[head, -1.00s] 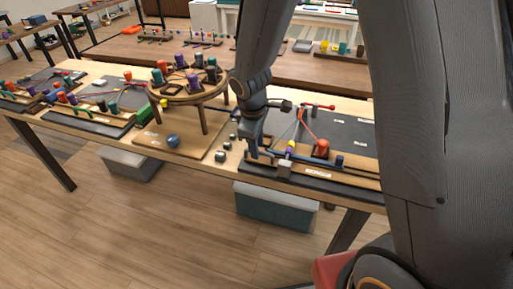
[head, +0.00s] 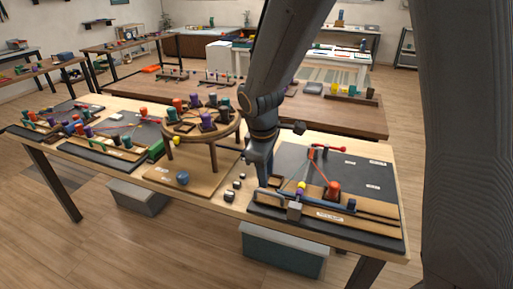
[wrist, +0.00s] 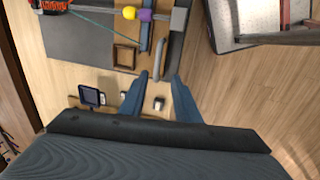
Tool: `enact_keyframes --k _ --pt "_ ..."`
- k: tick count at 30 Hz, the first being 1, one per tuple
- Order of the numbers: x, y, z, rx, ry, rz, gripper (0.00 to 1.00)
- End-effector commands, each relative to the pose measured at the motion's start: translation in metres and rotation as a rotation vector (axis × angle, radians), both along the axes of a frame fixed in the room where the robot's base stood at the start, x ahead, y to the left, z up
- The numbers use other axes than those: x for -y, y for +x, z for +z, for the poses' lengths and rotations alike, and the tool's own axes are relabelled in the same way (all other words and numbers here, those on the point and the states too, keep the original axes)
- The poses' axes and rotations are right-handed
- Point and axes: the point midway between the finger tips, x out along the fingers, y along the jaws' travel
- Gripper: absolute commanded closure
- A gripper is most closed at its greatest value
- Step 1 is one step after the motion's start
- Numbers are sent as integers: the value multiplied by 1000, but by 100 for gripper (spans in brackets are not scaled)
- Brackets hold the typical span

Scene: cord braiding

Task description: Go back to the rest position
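My gripper (head: 262,174) points down over the front left corner of the dark braiding board (head: 330,166) in the head view. In the wrist view its two blue-grey fingers (wrist: 158,84) are apart, with nothing held between them. The board carries a red bobbin (head: 333,190) and thin cords. A yellow bead (wrist: 129,13) and a purple bead (wrist: 146,15) sit side by side near the board's edge in the wrist view. How high the fingertips are above the board is hard to tell.
A round wooden stand (head: 172,128) with several coloured bobbins stands left of my gripper. Small metal weights (head: 229,196) and a blue ball (head: 183,178) are near the table's front edge. A grey bin (head: 284,250) is below. Open floor lies in front.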

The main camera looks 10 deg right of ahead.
Motion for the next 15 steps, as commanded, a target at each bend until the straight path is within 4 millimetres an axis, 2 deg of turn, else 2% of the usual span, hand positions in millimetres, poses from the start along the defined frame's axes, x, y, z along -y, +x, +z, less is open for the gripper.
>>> enact_keyframes --k 2,5,9,12,15 --pt "1 -1 0 0 1 -6 71" --pt "23 -19 5 -2 38 -162 71" --pt "65 -65 11 -3 124 -538 71" --pt "86 -98 13 -4 179 -795 71" --pt "99 -122 13 -5 216 -976 71"
